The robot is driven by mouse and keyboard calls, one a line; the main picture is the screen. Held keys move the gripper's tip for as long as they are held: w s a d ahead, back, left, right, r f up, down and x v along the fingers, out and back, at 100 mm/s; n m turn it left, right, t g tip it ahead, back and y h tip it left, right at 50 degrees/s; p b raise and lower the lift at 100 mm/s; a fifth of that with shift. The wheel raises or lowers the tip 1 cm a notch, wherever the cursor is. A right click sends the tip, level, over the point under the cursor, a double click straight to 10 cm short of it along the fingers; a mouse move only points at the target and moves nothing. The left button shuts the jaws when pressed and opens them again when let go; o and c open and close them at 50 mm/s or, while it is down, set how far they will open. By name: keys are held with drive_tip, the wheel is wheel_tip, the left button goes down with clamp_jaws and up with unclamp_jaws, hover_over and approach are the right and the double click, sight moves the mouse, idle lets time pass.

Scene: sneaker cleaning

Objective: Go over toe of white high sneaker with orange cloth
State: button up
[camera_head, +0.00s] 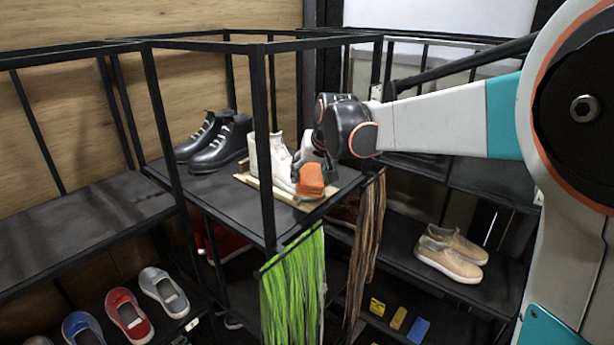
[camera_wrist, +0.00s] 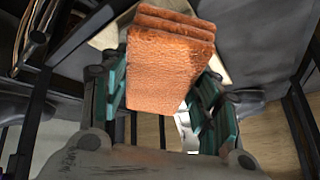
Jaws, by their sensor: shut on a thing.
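The white high sneaker (camera_head: 272,160) stands upright on a light wooden board (camera_head: 246,179) on the rack's upper shelf in the head view. The folded orange cloth (camera_head: 311,180) is at the sneaker's right front side, in front of its toe area; I cannot tell if it touches. My gripper (camera_head: 309,170) is shut on the cloth, which also fills the middle of the wrist view (camera_wrist: 165,62) between the two fingers. The cloth and gripper hide part of the sneaker's front. In the wrist view the sneaker is mostly hidden behind the cloth.
Black ankle shoes (camera_head: 222,140) stand left of the sneaker. Black rack posts (camera_head: 262,150) rise close to it. Green strips (camera_head: 293,285) and brown strips (camera_head: 366,235) hang below the shelf edge. Tan shoes (camera_head: 450,252) sit on the lower right shelf. The left shelf (camera_head: 75,225) is bare.

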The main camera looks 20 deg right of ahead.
drive_tip(key=shift+w+d+b, duration=0.1)
drive_tip(key=shift+w+d, duration=0.55)
drive_tip(key=shift+d, duration=0.25)
drive_tip(key=shift+w+d+b, duration=0.1)
drive_tip(key=shift+w+d, duration=0.6)
drive_tip(key=shift+d, duration=0.25)
drive_tip(key=shift+w+d+b, duration=0.1)
drive_tip(key=shift+w+d, duration=0.55)
drive_tip(key=shift+d, duration=0.25)
drive_tip(key=shift+f, duration=0.1)
drive_tip(key=shift+s+a+b, duration=0.15)
drive_tip(key=shift+s+a, duration=0.45)
drive_tip(key=shift+a, duration=0.2)
drive_tip(key=shift+s+a+b, duration=0.15)
drive_tip(key=shift+s+a, duration=0.4)
drive_tip(key=shift+a, duration=0.25)
drive_tip(key=shift+s+a, duration=0.7)
drive_tip(key=shift+a, duration=0.25)
drive_tip(key=shift+s+a, duration=0.65)
drive_tip(key=shift+a, duration=0.25)
drive_tip(key=shift+s+d+r+p, duration=0.2)
drive_tip(key=shift+r+p, duration=0.35)
drive_tip(key=shift+r, duration=0.45)
drive_tip(key=shift+s+d+r+p, duration=0.15)
drive_tip(key=shift+r+p, duration=0.45)
drive_tip(key=shift+r, duration=0.4)
drive_tip(key=shift+s+d+r+p, duration=0.2)
drive_tip(key=shift+r+p, duration=0.35)
drive_tip(key=shift+r, duration=0.45)
